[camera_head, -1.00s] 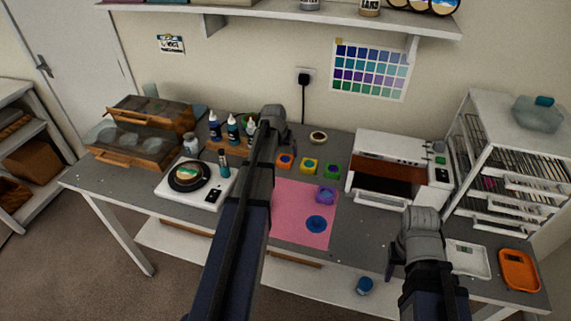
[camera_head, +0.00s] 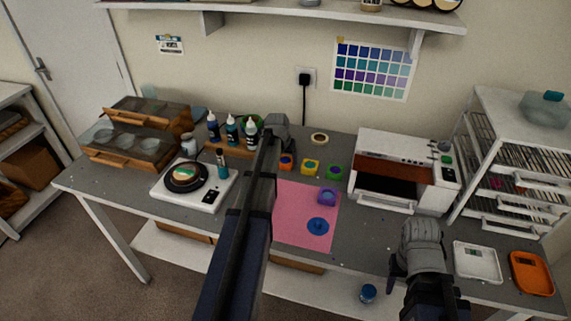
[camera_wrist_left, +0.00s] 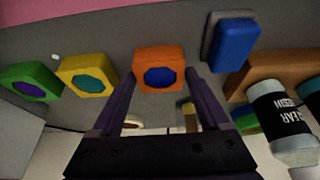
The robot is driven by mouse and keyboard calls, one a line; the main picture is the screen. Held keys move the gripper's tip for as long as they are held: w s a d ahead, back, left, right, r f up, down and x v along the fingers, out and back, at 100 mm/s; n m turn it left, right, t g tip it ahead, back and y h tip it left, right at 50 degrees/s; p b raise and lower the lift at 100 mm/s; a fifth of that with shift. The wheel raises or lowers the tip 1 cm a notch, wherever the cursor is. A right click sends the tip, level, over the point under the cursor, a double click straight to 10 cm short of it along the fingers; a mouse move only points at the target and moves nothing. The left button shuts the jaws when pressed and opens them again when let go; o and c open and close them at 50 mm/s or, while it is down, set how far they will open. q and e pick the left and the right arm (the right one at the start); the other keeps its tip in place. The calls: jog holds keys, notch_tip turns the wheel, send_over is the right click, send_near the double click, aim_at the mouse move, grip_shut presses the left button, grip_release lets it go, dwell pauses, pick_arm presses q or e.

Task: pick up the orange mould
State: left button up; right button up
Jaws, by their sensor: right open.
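The orange mould (camera_head: 286,162), a small block with a blue recess, sits on the grey bench behind the pink mat; it also shows in the left wrist view (camera_wrist_left: 159,70). My left gripper (camera_wrist_left: 161,80) is open, its fingertips just either side of the orange mould; I cannot tell whether they touch it. In the head view my left arm hides most of this gripper and passes beside the mould. My right gripper (camera_head: 397,268) is open and empty at the bench's front, right of the pink mat.
A yellow mould (camera_head: 310,167) and a green mould (camera_head: 334,172) stand to the right, a blue block (camera_wrist_left: 235,43) on the other side. Bottles (camera_head: 232,132) stand in a wooden rack close by. A purple mould (camera_head: 327,197) lies on the pink mat (camera_head: 295,228).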

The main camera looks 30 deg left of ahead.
pick_arm(q)
jog(key=c, duration=0.9)
jog(key=shift+r, duration=0.1)
notch_tip(320, 180, up, 10)
jog(key=p, duration=1)
